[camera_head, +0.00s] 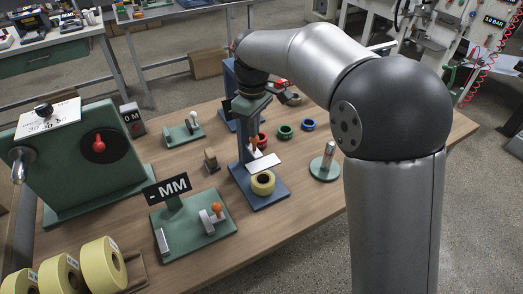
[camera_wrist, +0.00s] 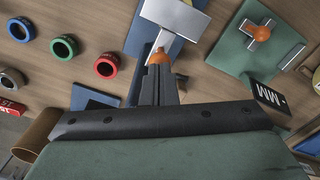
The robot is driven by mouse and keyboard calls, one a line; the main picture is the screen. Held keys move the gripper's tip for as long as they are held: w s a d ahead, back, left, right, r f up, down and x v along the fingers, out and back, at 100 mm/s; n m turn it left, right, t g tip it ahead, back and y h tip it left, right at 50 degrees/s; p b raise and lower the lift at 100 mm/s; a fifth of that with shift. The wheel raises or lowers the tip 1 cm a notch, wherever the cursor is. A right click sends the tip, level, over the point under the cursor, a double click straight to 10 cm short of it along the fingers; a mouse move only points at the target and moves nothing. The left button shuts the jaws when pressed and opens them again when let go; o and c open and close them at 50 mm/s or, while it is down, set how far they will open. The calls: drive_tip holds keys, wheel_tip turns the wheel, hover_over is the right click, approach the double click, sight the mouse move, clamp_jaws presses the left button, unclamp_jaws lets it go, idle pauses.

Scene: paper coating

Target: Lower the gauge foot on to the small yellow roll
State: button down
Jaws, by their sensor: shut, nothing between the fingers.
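The small yellow roll (camera_head: 262,183) lies on the blue base (camera_head: 272,197) of a stand in the head view. A pale flat plate (camera_head: 265,161) shows just above and behind the roll; it also shows at the top of the wrist view (camera_wrist: 176,14). An orange knob (camera_wrist: 159,57) is right at the tips of my gripper (camera_wrist: 157,70). My gripper's fingers are together, with nothing between them. Whether the tips touch the knob is hard to tell.
A green fixture (camera_head: 200,235) with an orange knob and a "- MM" sign (camera_head: 167,187) stands to the left. Red, green (camera_head: 285,131) and blue (camera_head: 308,124) rings lie behind. A metal cylinder on a green disc (camera_head: 325,173) stands right. Large yellow rolls are front left.

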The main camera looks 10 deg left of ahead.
drive_tip(key=shift+f+b, duration=0.55)
drive_tip(key=shift+f, duration=0.55)
wheel_tip(320, 180, up, 4)
drive_tip(key=p, duration=0.3)
drive_tip(key=shift+r+p, duration=0.2)
drive_tip(key=shift+p, duration=0.2)
wheel_tip(320, 180, up, 17)
idle(0.6)
